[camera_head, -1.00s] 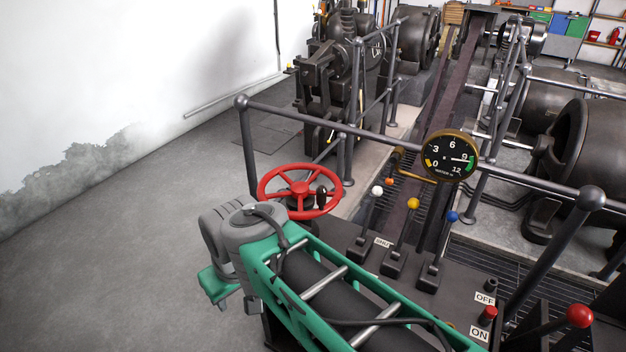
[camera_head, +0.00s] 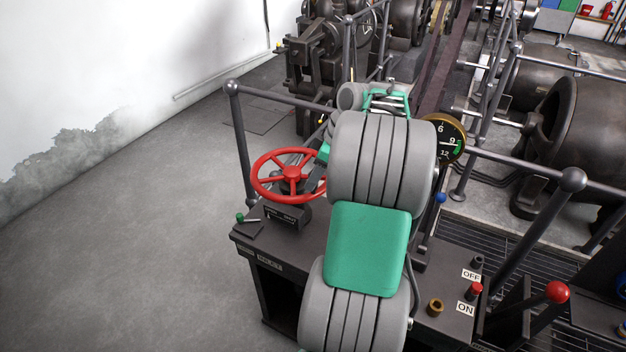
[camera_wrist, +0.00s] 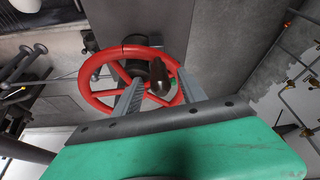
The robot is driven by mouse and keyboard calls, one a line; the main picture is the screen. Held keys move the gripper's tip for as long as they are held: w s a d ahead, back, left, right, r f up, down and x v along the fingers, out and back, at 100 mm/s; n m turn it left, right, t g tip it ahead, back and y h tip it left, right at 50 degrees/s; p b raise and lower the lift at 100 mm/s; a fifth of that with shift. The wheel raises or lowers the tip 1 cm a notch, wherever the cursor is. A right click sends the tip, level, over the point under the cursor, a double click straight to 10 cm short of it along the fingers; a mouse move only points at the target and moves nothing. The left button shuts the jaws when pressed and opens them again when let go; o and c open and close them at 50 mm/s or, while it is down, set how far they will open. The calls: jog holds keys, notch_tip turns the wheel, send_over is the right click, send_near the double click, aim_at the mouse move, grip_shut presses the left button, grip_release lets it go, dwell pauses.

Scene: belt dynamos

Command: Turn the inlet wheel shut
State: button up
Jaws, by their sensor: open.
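My gripper (camera_wrist: 159,76) is open, one finger on each side of the knob in that picture. I cannot tell whether either finger touches it. In the head view my gripper (camera_head: 315,178) is at the wheel's right rim, mostly hidden.
A round gauge (camera_head: 445,139) is partly behind my arm. A blue-knobbed lever (camera_head: 440,198) shows right of the arm; other levers are hidden. A red-knobbed lever (camera_head: 557,292) and ON/OFF buttons (camera_head: 474,290) are at right. A handrail (camera_head: 512,166) runs behind the console. The left floor is clear.

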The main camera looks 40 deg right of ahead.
jog(key=shift+x, duration=0.85)
jog(key=shift+c, duration=0.3)
jog(key=shift+r, duration=0.1)
grip_shut()
dwell(0.4)
